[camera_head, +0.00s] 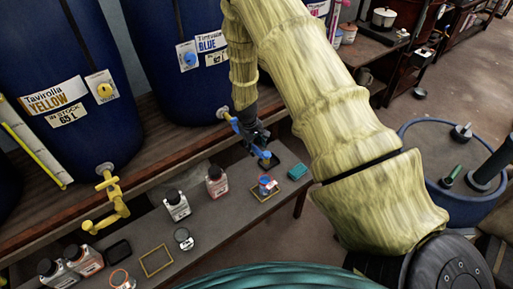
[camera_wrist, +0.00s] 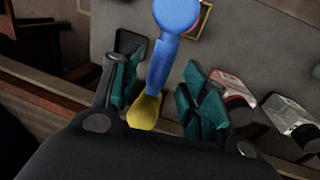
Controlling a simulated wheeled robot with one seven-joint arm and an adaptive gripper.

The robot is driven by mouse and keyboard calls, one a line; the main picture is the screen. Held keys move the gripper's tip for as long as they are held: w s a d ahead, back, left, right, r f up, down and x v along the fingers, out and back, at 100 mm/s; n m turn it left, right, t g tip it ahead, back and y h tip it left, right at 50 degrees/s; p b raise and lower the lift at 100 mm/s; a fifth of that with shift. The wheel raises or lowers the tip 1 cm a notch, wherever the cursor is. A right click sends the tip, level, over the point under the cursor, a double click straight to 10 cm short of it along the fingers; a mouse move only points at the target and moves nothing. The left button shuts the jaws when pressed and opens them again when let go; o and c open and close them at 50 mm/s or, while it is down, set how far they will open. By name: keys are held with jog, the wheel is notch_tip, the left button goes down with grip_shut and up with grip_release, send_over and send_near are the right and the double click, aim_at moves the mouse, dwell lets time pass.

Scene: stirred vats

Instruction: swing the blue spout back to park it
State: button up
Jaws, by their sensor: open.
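The blue spout (camera_head: 235,124) comes off the front of the blue-labelled vat (camera_head: 203,45) in the head view, partly hidden by my gripper. Its lower tip shows just past the gripper, above the bench. In the wrist view the blue spout (camera_wrist: 163,58) runs from its round blue end at the top down to a yellow part near the palm. My gripper (camera_head: 258,137) is at the spout. In the wrist view my gripper (camera_wrist: 160,80) is open, with a teal-padded finger on each side of the spout. I cannot tell whether either pad touches it.
The yellow spout (camera_head: 107,208) hangs from the yellow-labelled vat (camera_head: 75,140) at left. On the bench stand bottles (camera_head: 176,204) and (camera_head: 217,181), and a small blue-and-red item (camera_head: 267,185) on a framed mat. A round blue tub (camera_head: 440,190) stands at right.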

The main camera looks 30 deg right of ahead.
jog(key=shift+d+f, duration=0.25)
jog(key=shift+f, duration=0.95)
